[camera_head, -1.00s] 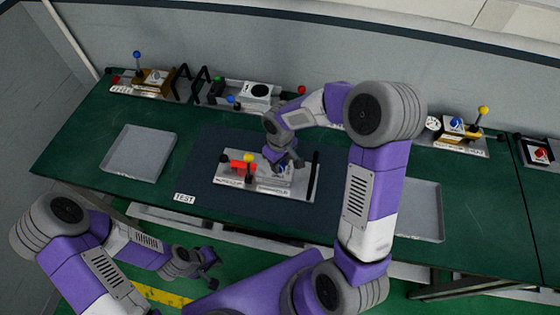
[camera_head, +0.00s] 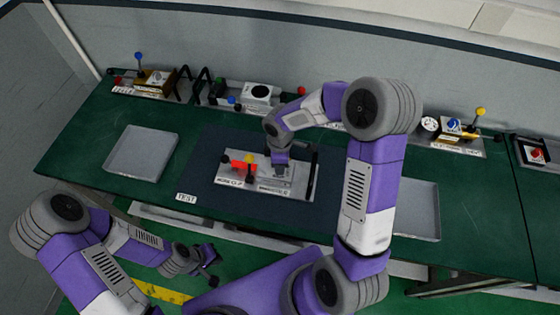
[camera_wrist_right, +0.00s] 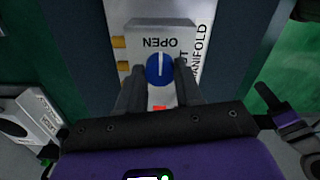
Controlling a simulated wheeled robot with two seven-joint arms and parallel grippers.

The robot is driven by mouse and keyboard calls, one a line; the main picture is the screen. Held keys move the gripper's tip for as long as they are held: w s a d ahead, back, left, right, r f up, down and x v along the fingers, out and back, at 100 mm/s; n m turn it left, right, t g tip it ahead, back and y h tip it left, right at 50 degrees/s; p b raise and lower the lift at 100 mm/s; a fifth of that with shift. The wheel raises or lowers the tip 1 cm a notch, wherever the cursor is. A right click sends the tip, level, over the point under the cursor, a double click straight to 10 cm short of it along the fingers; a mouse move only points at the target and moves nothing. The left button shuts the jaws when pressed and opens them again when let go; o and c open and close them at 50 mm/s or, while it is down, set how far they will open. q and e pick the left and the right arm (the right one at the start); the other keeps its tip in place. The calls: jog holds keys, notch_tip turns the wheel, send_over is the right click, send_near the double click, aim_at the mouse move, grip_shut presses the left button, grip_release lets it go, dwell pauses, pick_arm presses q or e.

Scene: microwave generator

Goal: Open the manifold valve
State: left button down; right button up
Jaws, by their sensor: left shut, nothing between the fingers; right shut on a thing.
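The manifold unit, a pale plate (camera_head: 228,186) with a red part and a yellow-topped lever, lies on the dark mat. In the right wrist view its valve is a round blue knob (camera_wrist_right: 159,69) with a white line. The line runs up and down the picture, in line with the word OPEN (camera_wrist_right: 160,43). A second word at the right is partly covered by a finger. My right gripper (camera_wrist_right: 160,78) has its fingers closed on both sides of the knob. In the head view my right gripper (camera_head: 281,172) hides the knob. My left gripper (camera_head: 211,270) is shut and empty, in front of the table.
An empty grey tray (camera_head: 140,153) lies left of the mat (camera_head: 215,146), another (camera_head: 425,212) to the right, partly behind my right arm. Other units with knobs and levers stand along the back edge. A black handle (camera_head: 314,172) rises at the plate's right end.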

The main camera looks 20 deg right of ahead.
jog(key=shift+n, duration=0.3)
jog(key=o, duration=1)
jog(key=shift+o, duration=0.2)
notch_tip(320, 180, up, 8)
jog(key=shift+f+p, duration=0.15)
jog(key=shift+p, duration=0.25)
